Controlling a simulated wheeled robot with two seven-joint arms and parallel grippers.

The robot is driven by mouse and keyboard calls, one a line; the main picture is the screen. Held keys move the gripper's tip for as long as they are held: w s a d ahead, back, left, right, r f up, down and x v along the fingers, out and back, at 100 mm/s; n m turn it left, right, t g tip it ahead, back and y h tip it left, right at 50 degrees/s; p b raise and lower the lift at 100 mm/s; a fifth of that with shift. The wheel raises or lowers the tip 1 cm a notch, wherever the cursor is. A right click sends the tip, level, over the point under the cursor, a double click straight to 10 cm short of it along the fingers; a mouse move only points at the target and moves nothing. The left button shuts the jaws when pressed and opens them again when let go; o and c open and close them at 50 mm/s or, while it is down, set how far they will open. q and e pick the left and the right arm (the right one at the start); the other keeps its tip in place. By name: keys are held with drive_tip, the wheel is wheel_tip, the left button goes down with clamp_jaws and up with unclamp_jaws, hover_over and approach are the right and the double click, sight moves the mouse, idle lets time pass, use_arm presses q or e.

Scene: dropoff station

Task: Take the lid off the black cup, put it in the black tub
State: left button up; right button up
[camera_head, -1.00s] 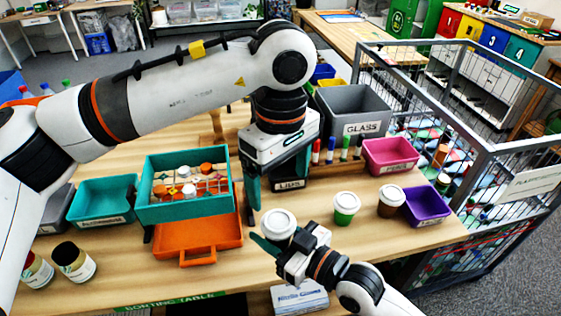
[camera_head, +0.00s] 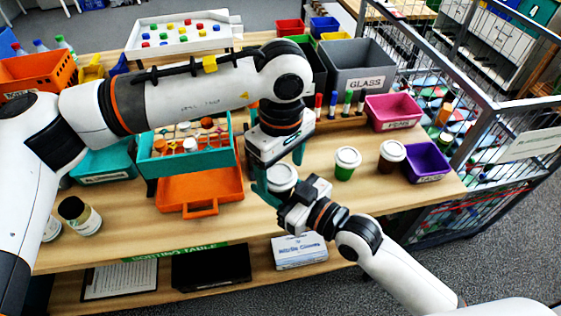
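A cup with a white lid (camera_head: 282,177) stands near the front middle of the table. Its body is mostly hidden by my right gripper, so its colour cannot be told. My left gripper (camera_head: 277,170) hangs just above and behind the lid, its teal fingers apart, one at the lid's left side. Whether they touch the lid cannot be told. My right gripper (camera_head: 272,192) is low at the cup's front; its far finger and its hold are hidden.
Cups with white lids, one green (camera_head: 346,163) and one brown (camera_head: 391,156), stand to the right. A purple bin (camera_head: 428,162) and pink bin (camera_head: 392,112) are beyond. An orange tray (camera_head: 200,188) and teal box (camera_head: 160,162) lie left. A grey GLASS bin (camera_head: 367,85) is behind.

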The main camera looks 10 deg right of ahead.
use_arm(q)
drive_tip(key=c, duration=0.9)
drive_tip(key=shift+o, duration=0.2)
drive_tip(key=shift+r, duration=0.2)
drive_tip(key=shift+r, duration=0.9)
drive_tip(key=shift+r, duration=0.1)
